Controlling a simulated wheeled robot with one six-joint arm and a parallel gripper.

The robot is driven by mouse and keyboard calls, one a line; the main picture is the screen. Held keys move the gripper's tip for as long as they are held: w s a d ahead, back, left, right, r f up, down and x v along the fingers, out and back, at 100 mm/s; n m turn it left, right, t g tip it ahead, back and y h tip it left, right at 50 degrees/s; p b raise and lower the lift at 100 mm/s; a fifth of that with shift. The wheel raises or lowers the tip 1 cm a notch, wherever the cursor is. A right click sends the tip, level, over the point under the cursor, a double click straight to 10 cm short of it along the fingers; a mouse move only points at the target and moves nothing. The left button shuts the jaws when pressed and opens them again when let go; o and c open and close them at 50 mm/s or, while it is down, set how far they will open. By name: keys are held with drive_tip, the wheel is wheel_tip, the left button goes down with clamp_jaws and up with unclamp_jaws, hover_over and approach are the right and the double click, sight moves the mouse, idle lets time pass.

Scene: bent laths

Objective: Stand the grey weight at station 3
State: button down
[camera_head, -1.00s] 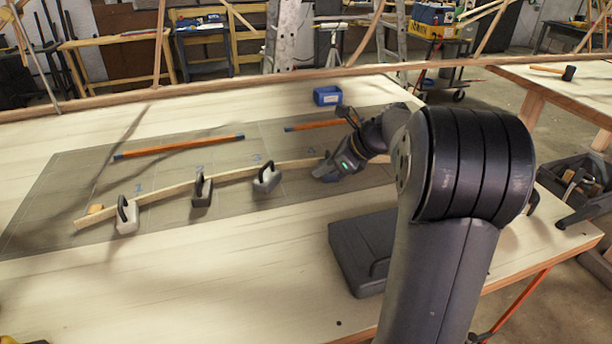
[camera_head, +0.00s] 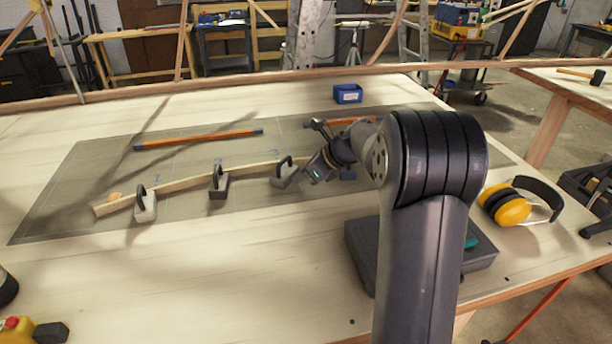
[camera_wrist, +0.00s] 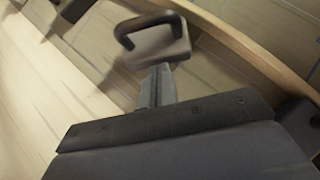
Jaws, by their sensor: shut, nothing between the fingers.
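A grey weight (camera_head: 285,175) with a dark loop handle stands by the near side of the bent lath (camera_head: 180,185), at the mark that looks like 3. It also shows in the wrist view (camera_wrist: 158,48), upright just beyond my fingers. My gripper (camera_head: 308,173) is shut and empty, close to the right of this weight; whether they touch I cannot tell. A dark weight (camera_head: 218,187) stands at mark 2 and a paler grey weight (camera_head: 145,207) at the left end of the lath. My gripper and arm hide the lath's right part.
Orange bars lie on the grey mat behind the lath, one in plain view (camera_head: 200,139). A blue bin (camera_head: 348,93) stands at the back. A dark case (camera_head: 480,250) lies partly behind my arm, with yellow ear muffs (camera_head: 510,207) to its right. The front left table is mostly clear.

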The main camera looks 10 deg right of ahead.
drive_tip(key=shift+w+a+r+p, duration=0.15)
drive_tip(key=shift+w+a+p, duration=0.15)
drive_tip(key=shift+p, duration=0.3)
drive_tip(key=shift+w+a+p, duration=0.35)
drive_tip(key=shift+a+p, duration=0.1)
